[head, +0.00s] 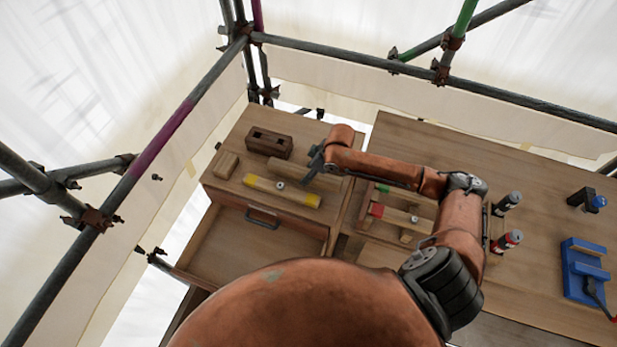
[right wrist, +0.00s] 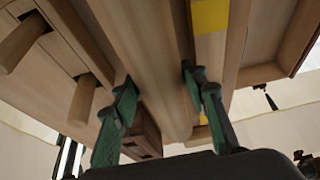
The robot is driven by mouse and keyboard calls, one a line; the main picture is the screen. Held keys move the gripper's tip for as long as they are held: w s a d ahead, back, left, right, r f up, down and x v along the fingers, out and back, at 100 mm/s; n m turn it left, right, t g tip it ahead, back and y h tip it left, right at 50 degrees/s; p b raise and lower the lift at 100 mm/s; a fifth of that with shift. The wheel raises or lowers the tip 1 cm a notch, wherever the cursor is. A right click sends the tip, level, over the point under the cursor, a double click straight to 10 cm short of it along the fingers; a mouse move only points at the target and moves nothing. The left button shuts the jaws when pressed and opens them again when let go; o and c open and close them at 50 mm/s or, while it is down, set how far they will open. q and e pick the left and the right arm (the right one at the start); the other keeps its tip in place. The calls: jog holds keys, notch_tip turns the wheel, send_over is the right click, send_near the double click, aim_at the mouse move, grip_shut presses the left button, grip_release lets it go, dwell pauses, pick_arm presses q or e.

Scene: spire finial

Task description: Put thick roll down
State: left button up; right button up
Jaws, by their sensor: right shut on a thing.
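My right gripper (head: 318,163) reaches over the cabinet top at the left from the right side. It is shut on the thick roll (head: 287,170), a plain pale wooden cylinder. In the right wrist view the thick roll (right wrist: 143,60) runs between the two green-padded fingers of the gripper (right wrist: 158,84). The roll lies roughly parallel to a yellow-ended wooden bar (head: 262,186) with a metal knob, on its far side. I cannot tell whether the roll touches the cabinet top. The arm hides part of its right end. My left gripper is not in view.
A dark brown block with two holes (head: 269,144) and a small wooden block (head: 228,164) stand near the roll. Below is an open drawer (head: 238,246). Scaffold poles surround the bench.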

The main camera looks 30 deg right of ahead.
jog(key=shift+w+d+f, duration=0.15)
jog(key=shift+w+f, duration=0.1)
jog(key=shift+f, duration=0.1)
notch_tip(320, 180, down, 3)
jog(key=o, duration=1)
jog(key=shift+f, duration=0.15)
jog(key=shift+o, duration=0.7)
